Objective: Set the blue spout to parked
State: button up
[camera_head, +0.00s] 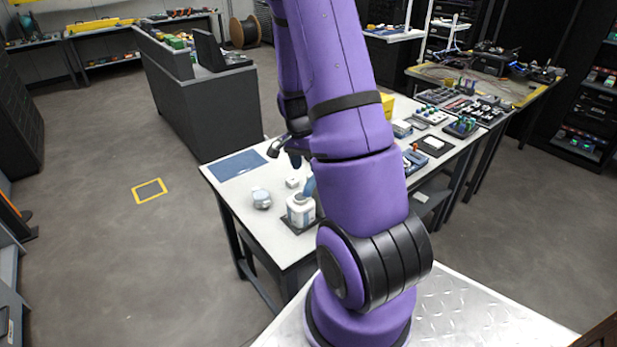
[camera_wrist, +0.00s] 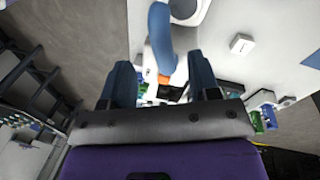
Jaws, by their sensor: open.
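In the wrist view the curved blue spout (camera_wrist: 160,38), with an orange tip, reaches into the gap between my fingers. Part of the white bottle (camera_wrist: 187,8) shows at the top edge there. My gripper (camera_wrist: 161,62) is open, one dark finger on each side of the spout, with visible space on both sides. In the head view my purple arm hides part of the spout and most of the gripper.
A blue mat (camera_head: 237,165) lies at the bench's back left. Trays and parts crowd the right side.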

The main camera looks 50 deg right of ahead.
jog(key=shift+w+r, duration=0.15)
jog(key=shift+r, duration=0.6)
jog(key=shift+w+r, duration=0.15)
jog(key=shift+r, duration=0.6)
jog(key=shift+a, duration=0.1)
jog(key=c, duration=0.3)
jog(key=shift+w+a+r+n+g, duration=0.2)
jog(key=shift+w+a+n+g, duration=0.4)
jog(key=shift+w+a+n, duration=0.3)
grip_shut()
jog(key=n+g+h, duration=0.3)
jog(key=n+h, duration=0.1)
send_near(308, 182)
jog(key=x, duration=0.7)
jog(key=shift+d+f, duration=0.15)
jog(key=shift+f, duration=0.15)
